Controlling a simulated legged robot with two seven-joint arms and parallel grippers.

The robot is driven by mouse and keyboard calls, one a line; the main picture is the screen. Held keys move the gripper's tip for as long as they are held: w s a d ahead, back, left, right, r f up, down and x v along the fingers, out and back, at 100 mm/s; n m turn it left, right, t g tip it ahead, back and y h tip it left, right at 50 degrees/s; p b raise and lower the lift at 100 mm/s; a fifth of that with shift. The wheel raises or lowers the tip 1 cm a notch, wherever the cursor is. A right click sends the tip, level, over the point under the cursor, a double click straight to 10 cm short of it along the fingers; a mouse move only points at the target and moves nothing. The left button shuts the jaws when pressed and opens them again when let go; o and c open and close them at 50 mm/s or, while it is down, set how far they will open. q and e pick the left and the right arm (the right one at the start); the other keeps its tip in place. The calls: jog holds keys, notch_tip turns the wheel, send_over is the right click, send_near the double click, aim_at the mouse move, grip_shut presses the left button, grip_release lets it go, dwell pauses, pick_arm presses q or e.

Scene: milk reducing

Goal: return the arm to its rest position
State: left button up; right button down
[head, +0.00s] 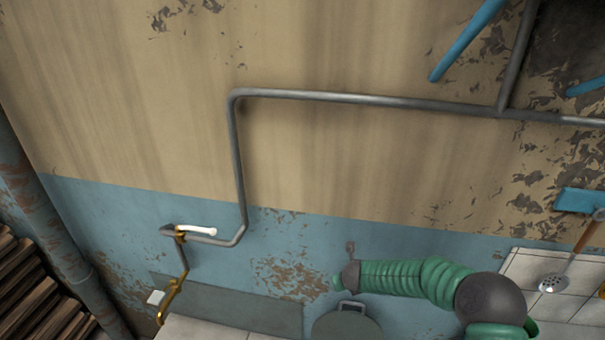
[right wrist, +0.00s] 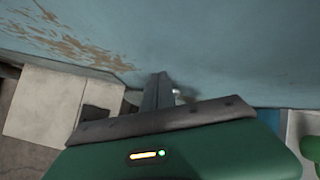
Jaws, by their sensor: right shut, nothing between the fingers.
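My right arm, green and ribbed, comes in from the lower right of the head view. My left arm and gripper are not in view.
A grey pipe (head: 350,98) runs along the wall, with a brass tap (head: 172,295) and white handle (head: 197,230) at the left. A skimmer (head: 553,283) hangs at the right near white tiles (head: 525,270). Stacked wood (head: 35,305) is at the lower left.

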jog(key=s+a+r+n+t+y, duration=0.15)
jog(key=s+a+r+n, duration=0.45)
jog(key=n, duration=0.9)
jog(key=s+d+r+n+g, duration=0.1)
jog(key=s+d+n+g, duration=0.2)
jog(key=s+n, duration=0.6)
jog(key=s+d+r+n+g, duration=0.1)
jog(key=s+d+n+g, duration=0.2)
jog(key=s+n, duration=0.6)
jog(key=s+d, duration=0.1)
jog(key=s, duration=0.7)
jog(key=shift+s+r+n, duration=0.15)
jog(key=shift+s+n, duration=0.25)
jog(key=shift+s, duration=0.1)
jog(key=shift+d, duration=0.2)
jog(key=shift+a, duration=0.15)
